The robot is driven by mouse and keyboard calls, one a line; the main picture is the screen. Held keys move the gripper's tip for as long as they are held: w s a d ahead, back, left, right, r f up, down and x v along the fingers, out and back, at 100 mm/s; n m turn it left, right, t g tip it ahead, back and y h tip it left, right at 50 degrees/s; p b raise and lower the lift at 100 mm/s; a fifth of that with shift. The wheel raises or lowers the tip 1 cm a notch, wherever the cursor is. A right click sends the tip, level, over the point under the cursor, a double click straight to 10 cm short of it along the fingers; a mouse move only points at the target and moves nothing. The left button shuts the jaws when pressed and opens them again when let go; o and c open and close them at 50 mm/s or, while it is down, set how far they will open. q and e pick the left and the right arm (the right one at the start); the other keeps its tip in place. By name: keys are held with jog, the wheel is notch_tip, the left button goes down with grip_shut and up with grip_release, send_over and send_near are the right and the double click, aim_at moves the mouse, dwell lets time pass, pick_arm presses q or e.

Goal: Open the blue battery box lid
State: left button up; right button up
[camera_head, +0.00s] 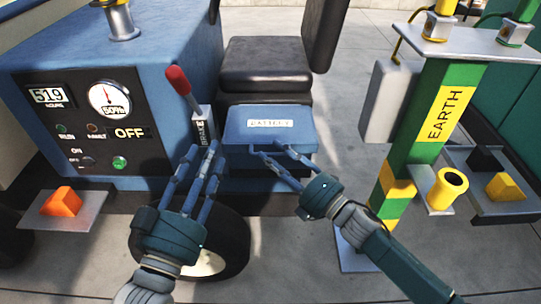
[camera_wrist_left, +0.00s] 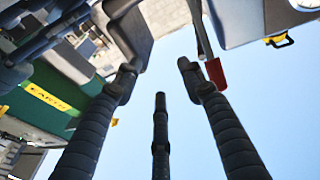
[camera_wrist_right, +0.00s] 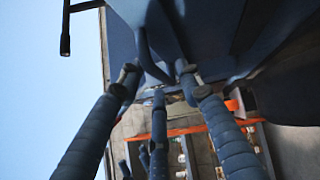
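The blue battery box (camera_head: 270,145) sits low in front of the black seat. Its lid (camera_head: 250,115), with a white label, appears closed. My right gripper (camera_head: 268,151) is at the front edge of the lid. In the right wrist view its fingers (camera_wrist_right: 157,75) are spread, with a dark curved handle (camera_wrist_right: 148,58) close to or between the fingertips; I cannot tell whether they touch it. My left gripper (camera_head: 204,150) is open and empty, just left of the box and below the brake lever. Its spread fingers also show in the left wrist view (camera_wrist_left: 157,72).
The red-topped brake lever (camera_head: 178,80) stands close to my left gripper. A green and yellow earth post (camera_head: 435,110) stands at right. Floor is clear between box and post.

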pick_arm(q)
jog(key=shift+s+r+t, duration=0.2)
jog(key=shift+r+t, duration=0.2)
jog(key=shift+r, duration=0.35)
pick_arm(e)
jog(key=shift+x, duration=0.8)
grip_shut()
pick_arm(q)
jog(key=shift+f, duration=0.1)
